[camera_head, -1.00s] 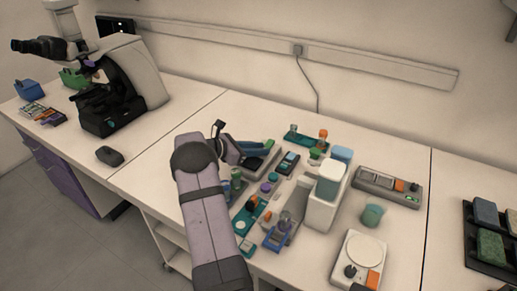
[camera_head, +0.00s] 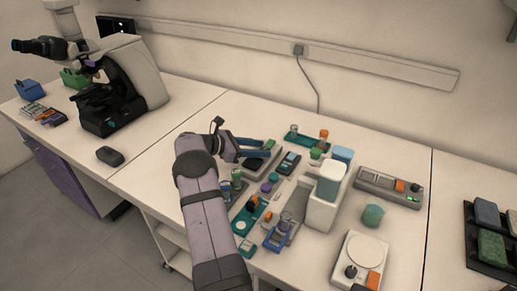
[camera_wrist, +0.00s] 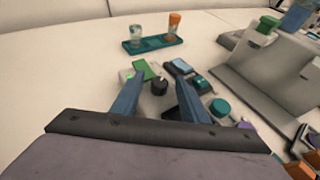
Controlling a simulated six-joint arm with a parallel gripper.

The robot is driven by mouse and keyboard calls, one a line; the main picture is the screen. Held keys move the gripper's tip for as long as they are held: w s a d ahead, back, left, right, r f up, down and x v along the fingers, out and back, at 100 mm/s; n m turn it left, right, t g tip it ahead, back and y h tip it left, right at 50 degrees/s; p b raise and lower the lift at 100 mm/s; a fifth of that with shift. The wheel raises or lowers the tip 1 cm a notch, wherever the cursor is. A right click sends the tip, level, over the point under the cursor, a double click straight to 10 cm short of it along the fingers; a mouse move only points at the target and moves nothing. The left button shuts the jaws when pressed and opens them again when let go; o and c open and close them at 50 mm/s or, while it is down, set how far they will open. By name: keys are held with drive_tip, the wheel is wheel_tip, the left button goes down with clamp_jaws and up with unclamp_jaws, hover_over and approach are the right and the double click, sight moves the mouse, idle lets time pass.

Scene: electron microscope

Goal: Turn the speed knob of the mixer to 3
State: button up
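My gripper (camera_head: 264,149) is open, its two blue fingers reaching right over a small dark-topped device (camera_head: 256,164) in the head view. In the wrist view the fingers (camera_wrist: 159,80) stand apart on either side of a small black knob (camera_wrist: 159,88). The knob looks to belong to a pale device with a green part (camera_wrist: 145,69). I cannot tell whether the fingers touch the knob, nor read any scale on it. I cannot tell for sure that this is the mixer. In the head view my fingers hide the knob.
A teal rack (camera_wrist: 153,44) with two vials stands beyond the fingers. A tall white device (camera_head: 322,208) is to the right. A plate device with a black knob (camera_head: 351,271) and a grey device with an orange button (camera_head: 400,186) stand farther right. Table behind the rack is clear.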

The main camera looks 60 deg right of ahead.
drive_tip(key=shift+b+v, duration=0.45)
drive_tip(key=shift+v, duration=3.2)
